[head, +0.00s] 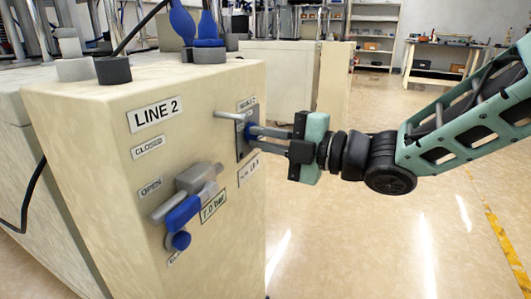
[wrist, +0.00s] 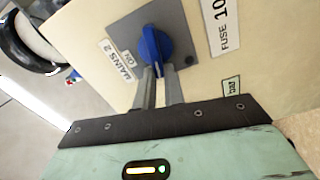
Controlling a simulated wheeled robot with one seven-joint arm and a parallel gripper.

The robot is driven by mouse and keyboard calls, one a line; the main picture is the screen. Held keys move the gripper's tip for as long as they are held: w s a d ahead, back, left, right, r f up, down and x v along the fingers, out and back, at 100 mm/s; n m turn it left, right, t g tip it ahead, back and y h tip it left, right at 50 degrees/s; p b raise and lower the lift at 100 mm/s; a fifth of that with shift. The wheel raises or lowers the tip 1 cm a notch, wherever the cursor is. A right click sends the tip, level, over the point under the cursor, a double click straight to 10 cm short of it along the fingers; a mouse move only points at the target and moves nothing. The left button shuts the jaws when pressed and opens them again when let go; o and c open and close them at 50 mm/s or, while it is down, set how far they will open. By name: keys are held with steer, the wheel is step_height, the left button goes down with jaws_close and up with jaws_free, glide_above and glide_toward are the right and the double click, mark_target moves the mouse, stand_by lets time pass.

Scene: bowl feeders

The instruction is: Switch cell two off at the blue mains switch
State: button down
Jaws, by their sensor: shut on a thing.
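The blue mains switch (wrist: 153,45) is a rotary knob on a grey plate (wrist: 180,18). No OFF label is readable. My gripper (wrist: 157,72) is shut on the knob, with one finger on each side of its lower end.
The cream cabinet (head: 75,150) carries a "LINE 2" label (head: 155,114). A blue-handled valve (head: 183,213) with CLOSED and OPEN labels stands out from its front, below left of my gripper. A pale rod (head: 230,115) juts out near the plate. Open floor (head: 390,250) lies to the right.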

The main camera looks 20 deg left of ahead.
steer(key=shift+f+n+b, duration=0.4)
steer(key=shift+n+b, duration=0.7)
steer(key=c, duration=1.5)
jaws_free()
steer(key=shift+r, duration=0.1)
steer(key=shift+d, duration=0.1)
steer(key=d+p, duration=0.2)
steer(key=d, duration=0.3)
steer(key=s+d+p, duration=0.1)
steer(key=d, duration=0.5)
steer(key=d+p, duration=0.2)
steer(key=d, duration=0.4)
steer(key=shift+s+d+p, duration=0.15)
steer(key=shift+s+p, duration=0.05)
steer(key=shift+p, duration=0.1)
